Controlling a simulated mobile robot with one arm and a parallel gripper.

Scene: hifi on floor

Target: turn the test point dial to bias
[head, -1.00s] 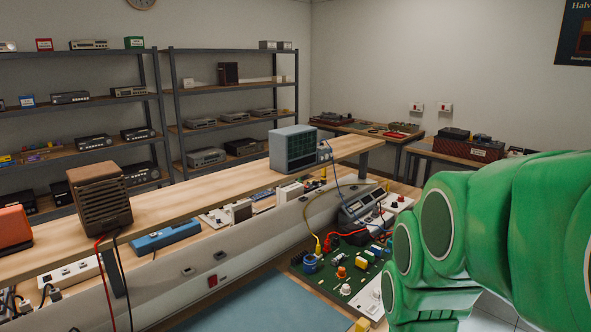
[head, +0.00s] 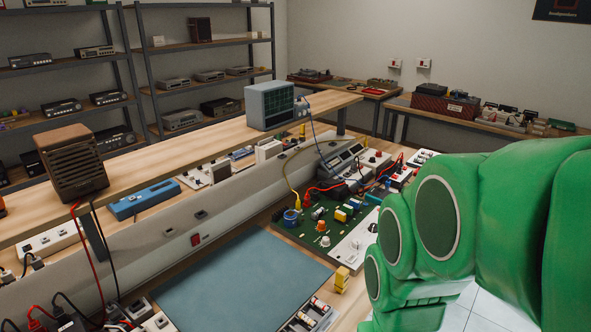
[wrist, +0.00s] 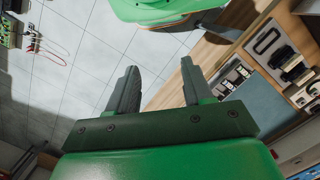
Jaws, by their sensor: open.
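A green circuit board (head: 312,248) lies on the workbench in the head view, with knobs, coloured parts and yellow and red leads on it. A white knob (head: 322,241) and an orange knob (head: 320,226) stand on the board. I cannot read any label, so I cannot tell which knob is the test point dial. My gripper (wrist: 160,75) shows in the wrist view with its two dark fingers apart and nothing between them. It points away from the board, and the floor and bench edge show beyond it. The head view shows my green arm but not the fingers.
A blue-grey mat (head: 235,280) lies bare in front of the board. A small yellow block (head: 342,278) stands at the mat's right corner. A grey oscilloscope (head: 270,106) and a brown speaker (head: 70,162) stand on the raised shelf. Side benches line the back wall.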

